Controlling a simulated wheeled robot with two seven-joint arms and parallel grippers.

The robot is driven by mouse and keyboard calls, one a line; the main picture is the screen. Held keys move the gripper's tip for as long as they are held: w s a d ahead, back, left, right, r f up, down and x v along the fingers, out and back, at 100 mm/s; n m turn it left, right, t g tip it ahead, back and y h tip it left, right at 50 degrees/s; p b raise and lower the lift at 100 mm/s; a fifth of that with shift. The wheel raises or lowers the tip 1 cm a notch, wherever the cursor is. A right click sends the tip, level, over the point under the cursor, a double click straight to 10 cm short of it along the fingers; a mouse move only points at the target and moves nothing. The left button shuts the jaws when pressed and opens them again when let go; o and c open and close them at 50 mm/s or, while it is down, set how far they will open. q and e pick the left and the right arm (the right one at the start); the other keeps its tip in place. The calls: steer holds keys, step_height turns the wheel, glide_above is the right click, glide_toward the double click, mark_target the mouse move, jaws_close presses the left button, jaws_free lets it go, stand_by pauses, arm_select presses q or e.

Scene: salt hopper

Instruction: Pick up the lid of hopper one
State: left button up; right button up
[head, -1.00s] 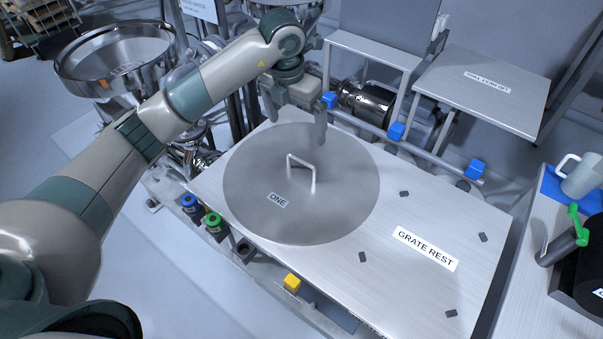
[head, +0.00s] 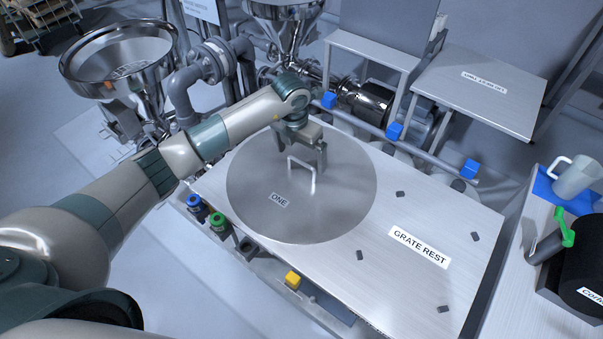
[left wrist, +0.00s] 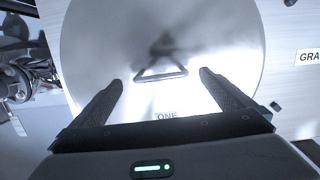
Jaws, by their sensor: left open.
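The lid of hopper one (head: 260,215) is a round grey metal disc marked ONE, lying flat on the steel top at the grate rest. Its upright bar handle (head: 312,178) stands near the middle. My left gripper (head: 308,168) is open and empty, just above the lid close to the handle. In the left wrist view the lid (left wrist: 200,40) fills the middle, and the handle (left wrist: 162,73) lies ahead of and between the spread fingertips of the gripper (left wrist: 160,83), with nothing gripped. My right gripper is not in view.
The steel top marked GRATE REST (head: 400,280) is clear at the right. Two open funnel hoppers (head: 120,58) stand behind. Blue blocks (head: 395,131) line a rail at the back. A side table holds a jug (head: 575,176) and a black container (head: 585,260).

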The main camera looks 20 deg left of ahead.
mark_target(302, 164)
arm_select(q)
steer(key=shift+f+p, duration=0.45)
steer(key=shift+p, duration=0.15)
step_height(302, 164, down, 4)
steer(key=shift+w+r+p, duration=0.15)
steer(key=shift+p, duration=0.85)
steer(key=shift+f, duration=0.3)
steer(key=shift+c, duration=0.6)
steer(key=c, duration=1.5)
steer(key=shift+w+r, duration=0.1)
steer(key=shift+w, duration=0.05)
steer(key=shift+c, duration=1.1)
steer(key=shift+r, duration=0.15)
